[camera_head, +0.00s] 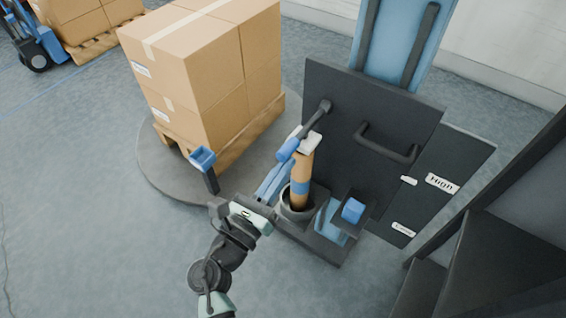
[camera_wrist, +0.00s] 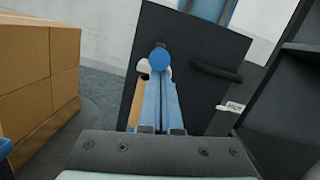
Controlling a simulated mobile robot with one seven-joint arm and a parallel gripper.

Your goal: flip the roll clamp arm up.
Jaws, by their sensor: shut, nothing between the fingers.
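The roll clamp arm (camera_head: 318,115) is a dark bar on the black panel, with a blue grip (camera_head: 288,149) at its lower end; the grip's round blue end shows in the wrist view (camera_wrist: 159,58). A brown roll (camera_head: 302,172) with a blue band stands upright in a dark round holder, a white piece at its top. My gripper (camera_head: 286,165) is shut and empty, its blue fingers side by side with tips at or just below the grip. In the wrist view the fingers (camera_wrist: 160,92) point at the blue end and hide part of the roll; I cannot tell whether they touch.
The black panel (camera_head: 345,105) carries a fixed dark handle (camera_head: 385,146) right of the roll. Stacked cartons (camera_head: 200,75) stand on a pallet on a round turntable (camera_head: 155,180) to the left. A blue block (camera_head: 352,210) sits right of the roll. Dark shelving (camera_head: 500,260) stands at right.

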